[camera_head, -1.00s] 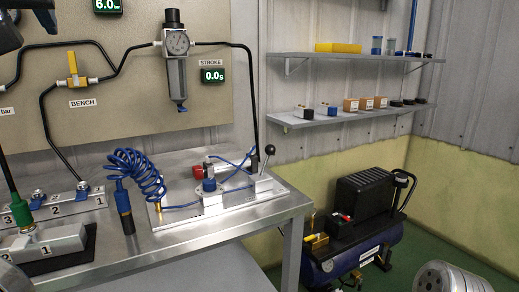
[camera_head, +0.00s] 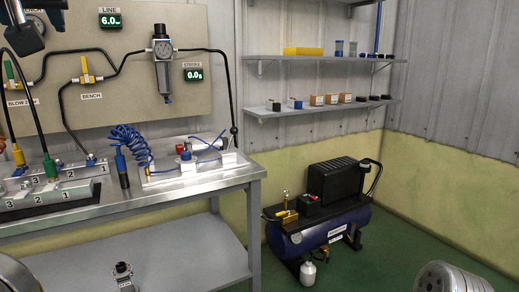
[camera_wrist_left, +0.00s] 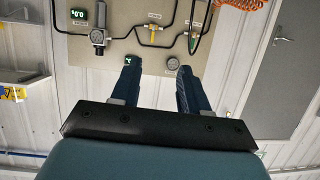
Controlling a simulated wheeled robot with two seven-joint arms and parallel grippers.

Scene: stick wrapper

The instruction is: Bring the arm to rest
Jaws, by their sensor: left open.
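My left gripper (camera_head: 24,36) is a dark shape at the top left of the head view, cut by the frame edge, in front of the panel. In the left wrist view its two dark blue fingers (camera_wrist_left: 157,66) stand apart with nothing between them. The wall panel (camera_wrist_left: 145,65) lies beyond them, upside down, and the fingers appear clear of it. My right gripper is not seen in either view.
A regulator (camera_head: 163,62) hangs on the panel. A compressor (camera_head: 325,225) stands on the green floor at right. Two shelves (camera_head: 320,107) hold small parts.

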